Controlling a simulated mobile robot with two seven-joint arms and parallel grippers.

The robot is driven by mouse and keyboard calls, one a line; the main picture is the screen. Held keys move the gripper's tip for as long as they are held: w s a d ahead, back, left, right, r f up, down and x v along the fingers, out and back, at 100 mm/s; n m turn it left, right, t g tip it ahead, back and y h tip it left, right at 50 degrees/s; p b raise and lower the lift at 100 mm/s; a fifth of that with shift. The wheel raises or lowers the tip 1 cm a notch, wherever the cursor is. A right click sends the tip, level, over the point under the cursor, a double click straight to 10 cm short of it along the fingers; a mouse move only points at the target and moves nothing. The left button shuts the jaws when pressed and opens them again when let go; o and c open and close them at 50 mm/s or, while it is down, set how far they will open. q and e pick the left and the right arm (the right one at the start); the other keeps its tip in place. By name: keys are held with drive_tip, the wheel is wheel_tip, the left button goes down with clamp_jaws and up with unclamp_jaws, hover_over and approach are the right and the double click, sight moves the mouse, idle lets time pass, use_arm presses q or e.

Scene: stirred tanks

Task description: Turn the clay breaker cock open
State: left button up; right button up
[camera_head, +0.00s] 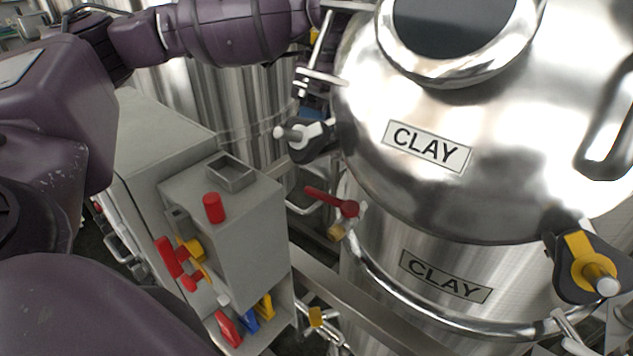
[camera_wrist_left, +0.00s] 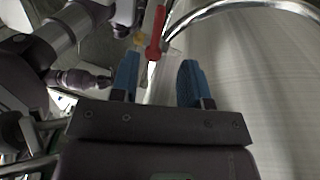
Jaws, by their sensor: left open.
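A red lever handle (camera_head: 328,199) sits on a small cock with a brass-coloured body (camera_head: 337,231), beside the lower wall of the steel tank labelled CLAY (camera_head: 400,225). The lever points left, away from the tank. My left gripper (camera_wrist_left: 160,80) is open, with two blue fingers and nothing between them. In the left wrist view a red lever (camera_wrist_left: 155,32) lies beyond the fingertips, roughly in line with the gap and apart from the fingers. In the head view my left gripper is mostly hidden behind the tank's clamp; only bits of blue show. My right gripper is not in view.
A grey control box (camera_head: 238,240) with red, blue and yellow levers stands left of the tank. Black clamps with knobs (camera_head: 308,140) stick out from the tank rim. A steel rail (camera_head: 345,292) runs between box and tank. Another steel tank (camera_head: 220,100) stands behind.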

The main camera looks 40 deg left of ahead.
sight(325, 197)
use_arm(q)
drive_tip(key=shift+s+f, duration=0.35)
drive_tip(key=shift+f, duration=1.4)
drive_tip(key=shift+s+f, duration=0.4)
drive_tip(key=shift+f, duration=1.4)
drive_tip(key=shift+s+f, duration=0.35)
drive_tip(key=shift+f, duration=1.4)
clamp_jaws()
